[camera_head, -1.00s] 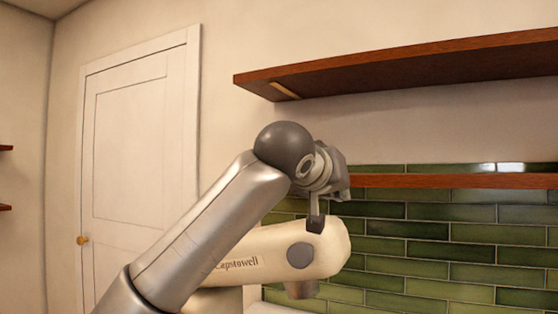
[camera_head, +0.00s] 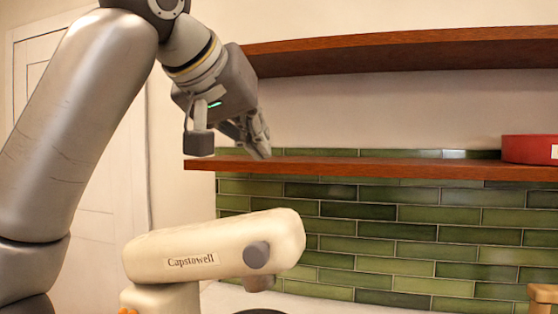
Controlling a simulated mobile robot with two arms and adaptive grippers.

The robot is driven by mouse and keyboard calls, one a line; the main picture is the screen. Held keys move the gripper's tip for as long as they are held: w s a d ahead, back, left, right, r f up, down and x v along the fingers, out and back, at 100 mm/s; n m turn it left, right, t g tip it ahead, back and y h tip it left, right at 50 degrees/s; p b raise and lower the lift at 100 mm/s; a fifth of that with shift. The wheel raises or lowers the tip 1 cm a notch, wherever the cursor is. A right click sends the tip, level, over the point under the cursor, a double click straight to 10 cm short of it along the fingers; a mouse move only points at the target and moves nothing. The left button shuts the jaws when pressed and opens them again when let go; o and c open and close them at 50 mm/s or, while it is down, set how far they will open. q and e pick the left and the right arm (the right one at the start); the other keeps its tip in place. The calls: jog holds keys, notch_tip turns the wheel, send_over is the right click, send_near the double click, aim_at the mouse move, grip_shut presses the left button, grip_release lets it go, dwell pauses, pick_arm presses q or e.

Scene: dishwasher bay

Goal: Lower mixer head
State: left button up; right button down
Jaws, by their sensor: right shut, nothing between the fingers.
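The cream mixer head (camera_head: 215,248), lettered "Capstowell", is in the lower middle of the head view. It slopes slightly up toward its right end, where a grey round knob (camera_head: 257,254) sits. Part of the mixer's stand (camera_head: 165,298) shows below it, and its base is cut off.
Two brown wooden shelves, an upper one (camera_head: 400,52) and a lower one (camera_head: 400,168), run along the wall behind. A red round container (camera_head: 530,149) stands on the lower shelf at right. A wooden object (camera_head: 543,294) shows at lower right. Green tiles (camera_head: 400,240) cover the wall.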

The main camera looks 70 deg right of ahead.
notch_tip(320, 180, up, 3)
jog(key=a+y+p, duration=0.2)
jog(key=g, duration=0.1)
send_over(279, 217)
jog(key=w, duration=0.1)
jog(key=shift+m+y, duration=0.3)
jog(key=shift+m, duration=0.1)
jog(key=f, duration=0.7)
jog(key=shift+d+f, duration=0.3)
jog(key=shift+f, duration=0.1)
jog(key=shift+s+f, duration=0.25)
jog(key=shift+f, duration=0.85)
jog(key=shift+s+a+f, duration=0.15)
jog(key=shift+f, duration=0.4)
pick_arm(q)
notch_tip(279, 217, up, 4)
jog(key=shift+w+d+f, duration=0.15)
jog(key=shift+f, duration=0.1)
pick_arm(e)
jog(key=shift+f, duration=0.25)
jog(key=shift+s, duration=0.1)
